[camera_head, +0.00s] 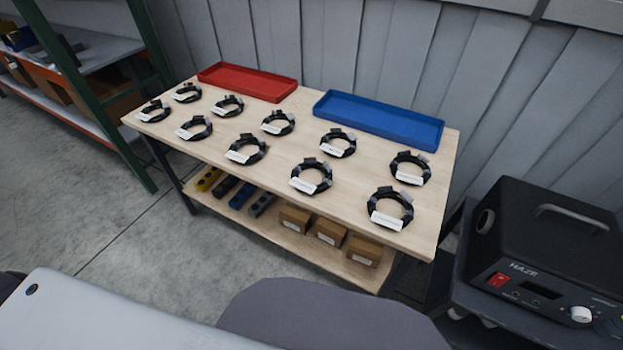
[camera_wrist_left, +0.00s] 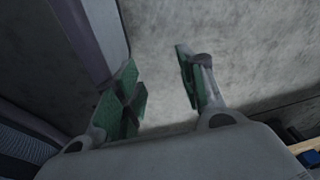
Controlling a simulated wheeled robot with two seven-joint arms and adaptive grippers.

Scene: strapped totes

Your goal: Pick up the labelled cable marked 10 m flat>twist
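Several coiled black cables with white labels lie in two rows on a wooden table. The front row includes coils at the right (camera_head: 390,209), the middle (camera_head: 312,177) and further left (camera_head: 247,149). The back row includes coils at the right (camera_head: 410,168) and the middle (camera_head: 338,144). The label print is too small to read, so I cannot tell which is marked 10 m flat>twist. My left gripper (camera_wrist_left: 160,85) shows in the left wrist view, its green-padded fingers apart and empty, over bare floor. My right gripper is not in view.
A red tray (camera_head: 248,82) and a blue tray (camera_head: 379,120) stand empty along the back of the table (camera_head: 275,172). Its lower shelf holds small boxes (camera_head: 330,232). A black HAZE machine (camera_head: 545,250) stands at the right. A shelf rack (camera_head: 85,60) stands at the left.

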